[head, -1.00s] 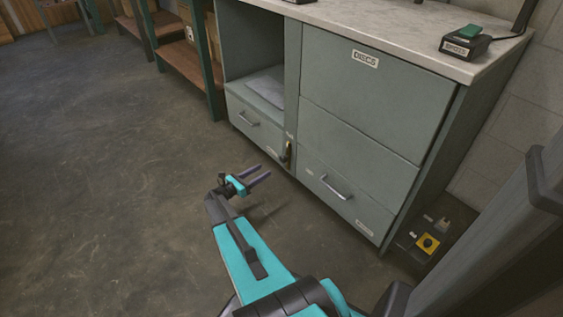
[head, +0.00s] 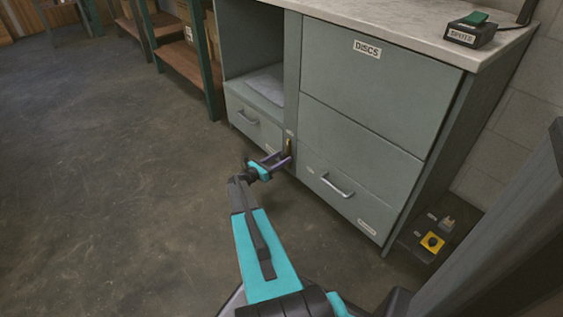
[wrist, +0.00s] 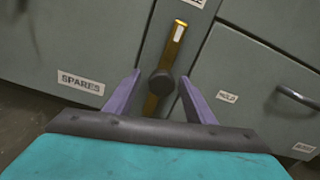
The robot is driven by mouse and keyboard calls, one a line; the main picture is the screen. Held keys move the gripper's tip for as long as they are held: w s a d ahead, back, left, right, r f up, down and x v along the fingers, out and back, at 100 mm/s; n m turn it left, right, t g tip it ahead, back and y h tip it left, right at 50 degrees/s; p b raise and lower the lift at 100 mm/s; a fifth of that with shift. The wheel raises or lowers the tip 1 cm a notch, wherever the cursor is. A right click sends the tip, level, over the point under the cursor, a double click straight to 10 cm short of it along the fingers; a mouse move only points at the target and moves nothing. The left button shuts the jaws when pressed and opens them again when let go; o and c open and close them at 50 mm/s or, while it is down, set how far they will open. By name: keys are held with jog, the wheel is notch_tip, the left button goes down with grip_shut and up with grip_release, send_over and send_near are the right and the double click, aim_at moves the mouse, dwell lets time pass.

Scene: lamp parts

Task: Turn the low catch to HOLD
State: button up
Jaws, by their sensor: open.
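The low catch is a brass bar with a dark round hub, set upright on the post between two low drawers. In the wrist view the catch (wrist: 172,50) stands between my fingers, slightly tilted, with a pale mark at its top end. It also shows in the head view (head: 289,147), partly hidden by my gripper. My gripper (wrist: 160,92) is open, its two purple fingers on either side of the hub; I cannot tell if they touch it. My gripper also shows in the head view (head: 277,161). A HOLD label (wrist: 228,97) is on the right drawer.
The left drawer bears a SPARES label (wrist: 81,83). The right drawer has a bar handle (head: 338,186) close to the catch. A worktop (head: 390,22) overhangs above. A yellow switch box (head: 432,242) stands low at the right. The floor at left is clear.

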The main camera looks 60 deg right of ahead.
jog(key=shift+s+d, duration=0.15)
jog(key=shift+d, duration=0.35)
